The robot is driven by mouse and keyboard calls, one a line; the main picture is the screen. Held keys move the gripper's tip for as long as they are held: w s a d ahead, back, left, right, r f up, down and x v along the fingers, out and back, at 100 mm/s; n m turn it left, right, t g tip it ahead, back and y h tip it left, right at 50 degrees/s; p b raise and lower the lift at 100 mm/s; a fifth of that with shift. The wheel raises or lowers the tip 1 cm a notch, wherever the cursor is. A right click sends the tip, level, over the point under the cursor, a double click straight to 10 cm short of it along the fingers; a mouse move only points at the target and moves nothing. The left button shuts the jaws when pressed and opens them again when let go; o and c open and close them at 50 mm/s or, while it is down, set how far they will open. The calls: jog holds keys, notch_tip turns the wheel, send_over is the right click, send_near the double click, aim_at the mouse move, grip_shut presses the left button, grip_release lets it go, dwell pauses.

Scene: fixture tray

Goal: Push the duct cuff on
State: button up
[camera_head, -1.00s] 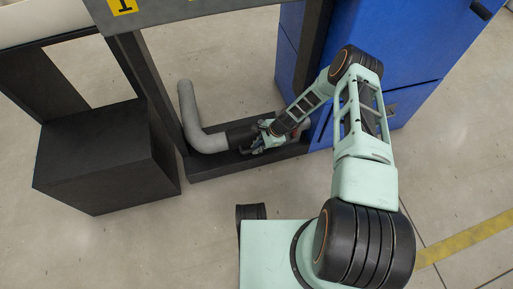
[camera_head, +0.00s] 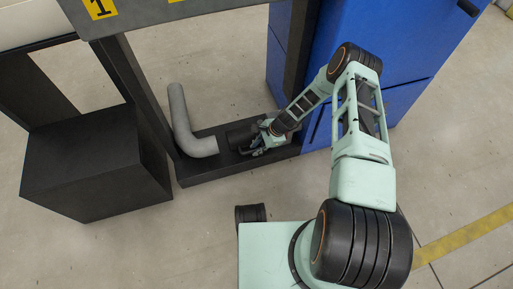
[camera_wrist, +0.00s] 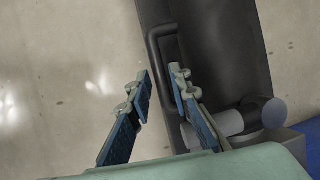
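The duct cuff (camera_head: 239,136) is a black cylinder lying low between the grey elbow duct (camera_head: 200,146) and my gripper. A gap shows between its left end and the duct. In the wrist view the cuff (camera_wrist: 220,50) is a dark body with a black U-shaped handle (camera_wrist: 158,60). My gripper (camera_wrist: 161,84) has its two fingers apart, with the handle bar between them and partly hidden by the right finger. In the head view my gripper (camera_head: 257,142) is at the cuff's right side. A grey round piece (camera_wrist: 232,122) shows at the lower right of the wrist view.
The black base rail (camera_head: 205,174) runs under the duct and cuff. A blue cabinet (camera_head: 400,50) stands at the right, a black box (camera_head: 95,170) at the left. A grey panel with a yellow label (camera_head: 100,8) is above. Open floor lies in front.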

jog(key=shift+r, duration=0.1)
jog(key=v, duration=1.1)
jog(key=shift+d+r, duration=0.2)
jog(key=shift+r, duration=0.2)
